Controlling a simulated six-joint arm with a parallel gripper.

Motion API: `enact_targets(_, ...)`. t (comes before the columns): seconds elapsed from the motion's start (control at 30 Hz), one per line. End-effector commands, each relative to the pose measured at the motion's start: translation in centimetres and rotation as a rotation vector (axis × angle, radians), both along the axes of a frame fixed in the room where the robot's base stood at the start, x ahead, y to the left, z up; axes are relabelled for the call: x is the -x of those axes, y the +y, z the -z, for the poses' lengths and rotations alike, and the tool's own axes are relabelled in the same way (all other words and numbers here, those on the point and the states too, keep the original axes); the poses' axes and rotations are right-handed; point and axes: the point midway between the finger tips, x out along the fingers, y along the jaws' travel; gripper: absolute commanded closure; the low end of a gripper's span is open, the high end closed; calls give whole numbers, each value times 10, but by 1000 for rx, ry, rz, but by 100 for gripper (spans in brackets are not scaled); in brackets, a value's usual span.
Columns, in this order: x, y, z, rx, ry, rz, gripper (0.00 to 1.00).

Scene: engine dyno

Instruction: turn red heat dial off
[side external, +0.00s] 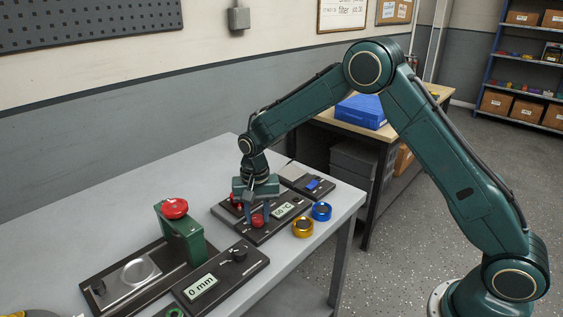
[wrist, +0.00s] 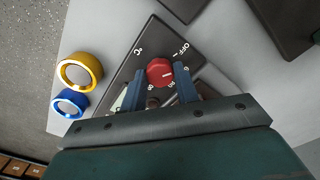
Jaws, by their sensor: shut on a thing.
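The red heat dial (wrist: 160,71) is a round knob on a dark panel (wrist: 133,68) with a °C mark. It sits between the two fingertips of my gripper (wrist: 161,76) in the wrist view. My gripper is shut on it. A white line on the dial points to the right in that view, and the printed OFF lies up and to the right of the dial. In the side view the red dial (side external: 258,221) shows low between the fingers, with my gripper (side external: 257,213) above it. The display beside it is partly hidden, and I cannot read its full number.
A yellow ring (side external: 303,224) and a blue ring (side external: 321,211) stand right of the panel. A green stand with a red knob (side external: 175,208) and a panel reading 0 mm (side external: 203,287) are to the left. Another red part (side external: 236,200) sits behind the dial. The table's back left is clear.

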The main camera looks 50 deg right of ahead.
Motion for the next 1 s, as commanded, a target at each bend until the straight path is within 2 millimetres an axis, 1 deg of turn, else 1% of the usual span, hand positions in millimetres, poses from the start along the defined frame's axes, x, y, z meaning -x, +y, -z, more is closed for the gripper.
enact_targets(0.2, 0, 0, -1, 0, -1, -172, 92)
enact_targets(0.43, 0, 0, -1, 0, -1, -285, 92)
enact_targets(0.63, 0, 0, -1, 0, -1, -324, 92)
enact_targets(1.0, 0, 0, -1, 0, -2, -328, 92)
